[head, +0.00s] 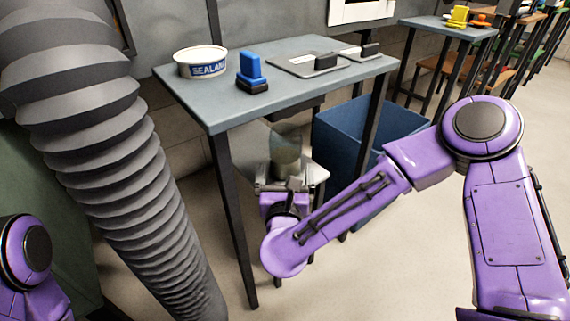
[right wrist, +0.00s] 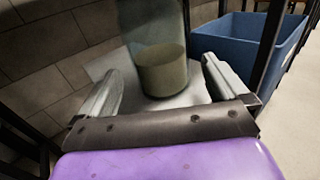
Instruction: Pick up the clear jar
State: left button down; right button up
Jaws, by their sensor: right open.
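The clear jar (head: 286,150) stands upright on a small white stool or stand under the grey table in the head view. In the right wrist view the jar (right wrist: 160,62) holds a murky olive content in its lower part, and its top is cut off by the frame. My right gripper (head: 285,185) is open, with the jar just ahead of it. In the right wrist view its two fingers (right wrist: 158,88) are spread to either side of the jar's lower part, with gaps on both sides. My left gripper is out of view.
A grey table (head: 230,108) stands above the jar, bearing a white SEALANT tub (head: 201,62), a blue-handled stamp-like tool (head: 252,72) and flat plates with black handles (head: 326,62). A blue bin (head: 345,135) stands to the right of the jar. A large ribbed duct (head: 110,150) fills the left.

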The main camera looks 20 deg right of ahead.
jog(key=b+x, duration=0.1)
jog(key=x, duration=0.5)
jog(key=shift+w+f+b, duration=0.15)
jog(key=shift+b, duration=0.15)
jog(key=shift+w, duration=0.2)
jog(key=c, duration=0.9)
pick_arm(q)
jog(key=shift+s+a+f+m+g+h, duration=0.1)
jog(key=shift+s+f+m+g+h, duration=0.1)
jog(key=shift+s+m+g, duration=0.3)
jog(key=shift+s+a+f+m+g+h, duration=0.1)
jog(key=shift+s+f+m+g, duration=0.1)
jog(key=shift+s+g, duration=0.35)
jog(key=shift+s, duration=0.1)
